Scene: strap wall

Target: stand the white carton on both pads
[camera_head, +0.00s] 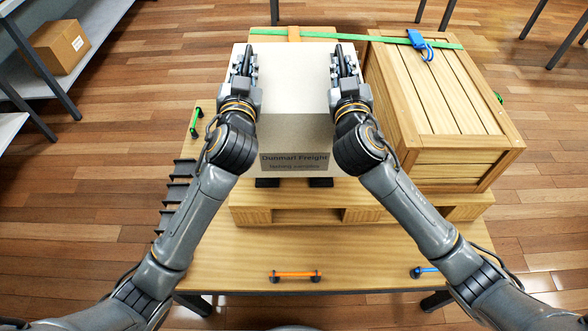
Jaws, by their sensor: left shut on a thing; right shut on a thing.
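A slatted wooden crate (440,90) stands close to the carton's right. A green strap (300,34) with a blue buckle (419,42) runs across the back. A black rack (178,190) is at the left edge.

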